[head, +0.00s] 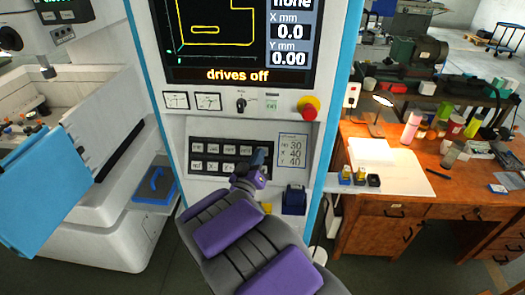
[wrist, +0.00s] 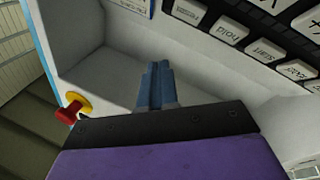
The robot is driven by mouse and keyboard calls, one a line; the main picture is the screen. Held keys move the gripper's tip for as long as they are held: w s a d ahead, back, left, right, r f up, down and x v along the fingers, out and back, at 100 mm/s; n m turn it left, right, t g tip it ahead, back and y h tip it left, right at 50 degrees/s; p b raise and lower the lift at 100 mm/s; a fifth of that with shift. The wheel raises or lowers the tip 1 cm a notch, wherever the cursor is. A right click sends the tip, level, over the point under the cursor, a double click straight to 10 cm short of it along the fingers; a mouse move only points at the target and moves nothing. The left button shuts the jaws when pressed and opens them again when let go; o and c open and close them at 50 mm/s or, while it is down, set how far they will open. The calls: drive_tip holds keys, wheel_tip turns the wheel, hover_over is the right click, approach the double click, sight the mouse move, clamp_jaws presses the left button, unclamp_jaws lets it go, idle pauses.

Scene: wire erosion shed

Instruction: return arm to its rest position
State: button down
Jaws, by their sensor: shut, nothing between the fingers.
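My gripper (head: 259,158) is at the end of my grey and purple arm, in front of the machine's control panel in the head view. Its blue-grey fingers also show in the wrist view (wrist: 158,84), pressed together with nothing between them. The dark key block (head: 225,156) lies beside and behind the fingers in the head view. In the wrist view, large keys (wrist: 229,29) run along the upper right, apart from the fingertips. My arm hides part of the lower panel.
The panel has a red emergency stop (head: 308,107) and a screen (head: 236,40) reading "drives off". A wooden desk (head: 385,207) with bottles and a lamp stands right. A blue cover (head: 40,205) and the white machine body stand left. Dark floor shows lower left.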

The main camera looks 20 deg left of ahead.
drive_tip(key=s+d+f+m+g+y+b, duration=0.1)
drive_tip(key=s+d+g+y, duration=0.1)
drive_tip(key=d+g, duration=0.4)
drive_tip(key=s+d+f+m+g+y, duration=0.1)
drive_tip(key=s+d+g, duration=0.1)
drive_tip(key=d+g, duration=0.35)
drive_tip(key=s+d+m+g+h, duration=0.1)
drive_tip(key=s+d+g, duration=0.2)
drive_tip(key=s+d, duration=0.5)
drive_tip(key=s+d+m+g+h+b, duration=0.1)
drive_tip(key=s+d+g, duration=0.2)
drive_tip(key=s+d, duration=0.5)
drive_tip(key=s+d+m+g+h, duration=0.1)
drive_tip(key=s+d+g, duration=0.3)
drive_tip(key=s, duration=1.6)
drive_tip(key=d+m, duration=0.1)
drive_tip(key=d, duration=0.3)
drive_tip(key=shift+d+f+b, duration=0.3)
drive_tip(key=shift+d+b, duration=0.1)
